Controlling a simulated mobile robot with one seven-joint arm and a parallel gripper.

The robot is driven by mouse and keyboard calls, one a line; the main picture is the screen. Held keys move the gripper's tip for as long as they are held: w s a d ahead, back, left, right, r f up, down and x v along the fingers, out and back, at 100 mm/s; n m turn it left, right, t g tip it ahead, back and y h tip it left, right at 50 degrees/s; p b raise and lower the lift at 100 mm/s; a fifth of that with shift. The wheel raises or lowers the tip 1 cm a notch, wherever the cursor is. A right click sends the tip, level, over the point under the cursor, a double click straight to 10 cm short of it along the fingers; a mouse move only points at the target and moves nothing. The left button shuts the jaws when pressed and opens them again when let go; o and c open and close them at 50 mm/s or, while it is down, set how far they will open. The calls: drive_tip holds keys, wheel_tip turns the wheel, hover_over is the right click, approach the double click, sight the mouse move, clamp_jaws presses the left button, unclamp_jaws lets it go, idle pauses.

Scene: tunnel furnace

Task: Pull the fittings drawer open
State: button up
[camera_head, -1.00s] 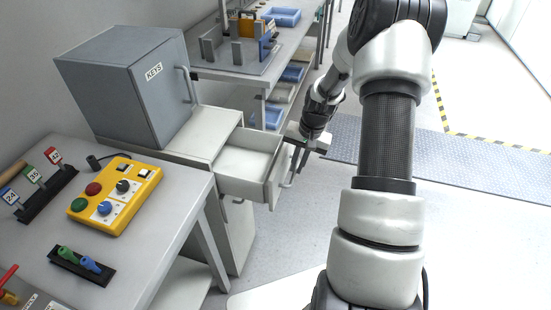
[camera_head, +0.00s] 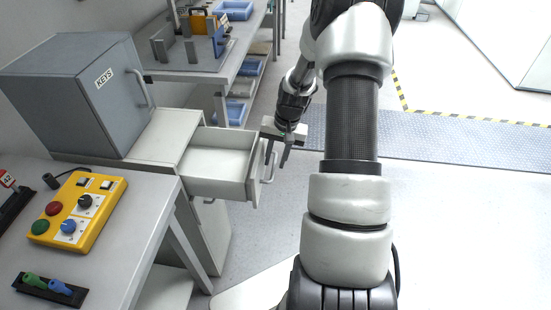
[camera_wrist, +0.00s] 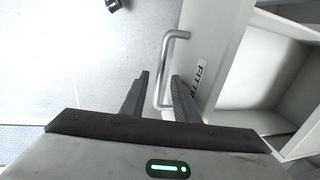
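The fittings drawer (camera_head: 224,187) is pulled well out of the pale cabinet below the KEYS box, and its inside looks empty. Its bar handle (camera_head: 270,163) is on the drawer front. The wrist view shows the silver handle (camera_wrist: 166,65) and part of the label (camera_wrist: 201,69) on the drawer front. My gripper (camera_head: 278,157) is at the handle. In the wrist view the fingers (camera_wrist: 159,82) stand apart on either side of the handle bar, with a gap showing between the bar and the left finger.
The grey KEYS box (camera_head: 75,95) stands on the cabinet. A table at the left holds a yellow button panel (camera_head: 78,212). A shelf bench with blue bins (camera_head: 233,112) is behind the drawer. The floor right of the drawer is clear.

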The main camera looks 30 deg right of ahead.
wheel_tip(320, 180, up, 17)
drive_tip(key=s+d+p, duration=0.2)
drive_tip(key=shift+d, duration=0.35)
idle(0.4)
